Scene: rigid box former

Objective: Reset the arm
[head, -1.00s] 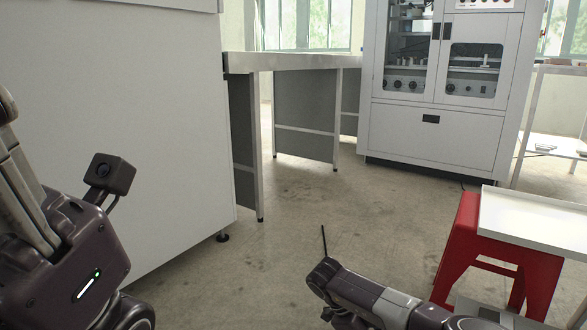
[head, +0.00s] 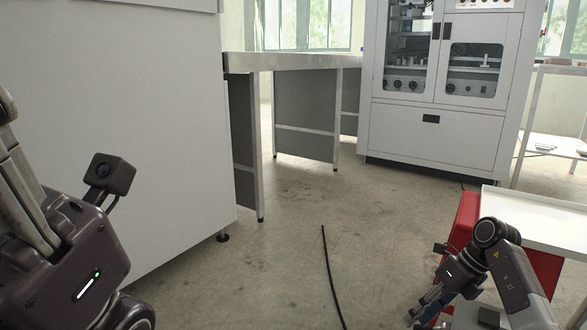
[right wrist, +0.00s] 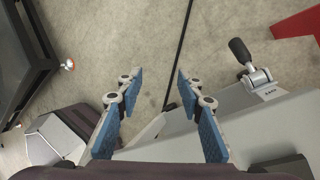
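My right arm is bent at the lower right of the head view, with its right gripper (head: 426,308) low and pointing down to the left. In the right wrist view the right gripper (right wrist: 159,80) has two blue-padded fingers standing apart. Only floor and a dark cable show between them, and nothing is held. My left arm is at the left edge of the head view with its wrist camera showing. The left gripper's fingers are out of sight.
A red stand (head: 466,222) and a white tabletop (head: 545,218) are close beside my right arm. A black cable (head: 330,272) crosses the concrete floor. A large white cabinet (head: 150,120) fills the left. A glass-door machine (head: 431,140) stands behind open floor.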

